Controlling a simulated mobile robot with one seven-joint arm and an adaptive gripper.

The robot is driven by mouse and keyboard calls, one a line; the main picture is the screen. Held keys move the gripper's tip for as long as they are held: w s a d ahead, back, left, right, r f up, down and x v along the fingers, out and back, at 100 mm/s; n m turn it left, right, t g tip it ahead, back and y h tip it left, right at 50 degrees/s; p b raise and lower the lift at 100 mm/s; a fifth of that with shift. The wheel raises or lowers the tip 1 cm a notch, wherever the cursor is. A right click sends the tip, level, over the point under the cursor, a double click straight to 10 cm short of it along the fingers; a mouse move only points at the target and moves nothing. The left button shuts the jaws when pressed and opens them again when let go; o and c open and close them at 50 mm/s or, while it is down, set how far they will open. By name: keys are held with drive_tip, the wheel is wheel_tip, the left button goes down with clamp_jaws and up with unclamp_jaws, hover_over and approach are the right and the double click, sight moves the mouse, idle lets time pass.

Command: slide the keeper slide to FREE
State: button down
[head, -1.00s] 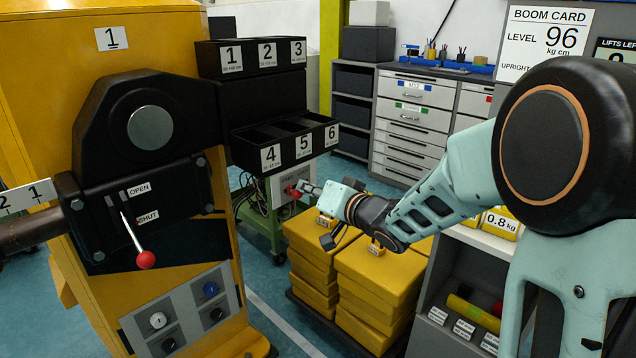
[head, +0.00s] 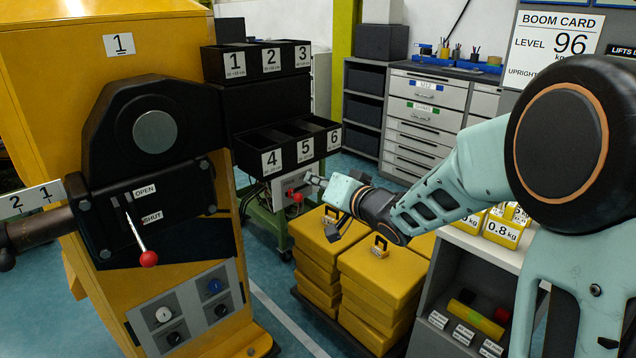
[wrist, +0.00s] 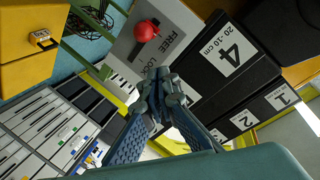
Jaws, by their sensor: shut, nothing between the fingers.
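The keeper slide's red knob (head: 297,196) shows on a grey panel (head: 279,190) below the numbered bins. In the wrist view the red knob (wrist: 146,30) lies on the panel (wrist: 187,18), nearer the word FREE than the partly covered word starting LO. My gripper (head: 313,180) is shut and empty, just right of and above the knob in the head view. In the wrist view the closed fingertips (wrist: 158,76) are below the knob in the picture, apart from it, and cover part of the panel.
Black bins (head: 270,140) numbered 1 to 6 overhang the panel. Yellow stacked weights (head: 385,270) stand below my forearm. A yellow cabinet (head: 60,60) at left carries a separate red-tipped lever (head: 148,258) marked OPEN and SHUT. Grey drawers (head: 425,115) stand behind.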

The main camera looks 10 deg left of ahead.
drive_tip(key=p+v, duration=0.1)
drive_tip(key=v, duration=0.9)
drive_tip(key=shift+r+p, duration=0.3)
drive_tip(key=shift+r, duration=0.05)
drive_tip(key=shift+w+d, duration=0.1)
drive_tip(key=shift+d, duration=0.1)
